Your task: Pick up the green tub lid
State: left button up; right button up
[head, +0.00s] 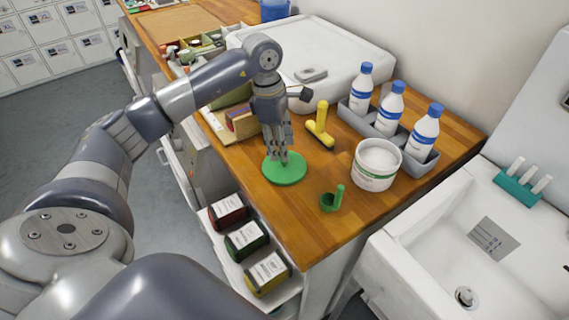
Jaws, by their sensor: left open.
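The green tub lid (287,174) is a flat round disc lying on the wooden counter (330,225) near its front edge. My left gripper (283,158) points straight down over the lid, with its fingertips at or just above the lid's upper middle. I cannot tell whether the fingertips touch it. The gripper is open, and its fingers hide a small part of the lid. A white tub (376,165) without a lid stands to the right. My right gripper is not in view.
A green scoop (333,199) and a yellow-handled brush (320,127) lie near the lid. White bottles with blue caps (391,108) stand in a grey tray (418,172) behind the tub. A white sink (439,230) is at right. Labelled packs (247,240) sit below the counter edge.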

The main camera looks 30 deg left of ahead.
aim_at(284, 164)
pick_arm(q)
jog(key=f, duration=0.2)
jog(key=f+p, duration=0.1)
jog(key=shift+w+d+f+p, duration=0.15)
jog(key=shift+d+f+p, duration=0.05)
jog(key=shift+f+p, duration=0.15)
jog(key=shift+f, duration=0.55)
jog(key=c, duration=0.8)
grip_shut()
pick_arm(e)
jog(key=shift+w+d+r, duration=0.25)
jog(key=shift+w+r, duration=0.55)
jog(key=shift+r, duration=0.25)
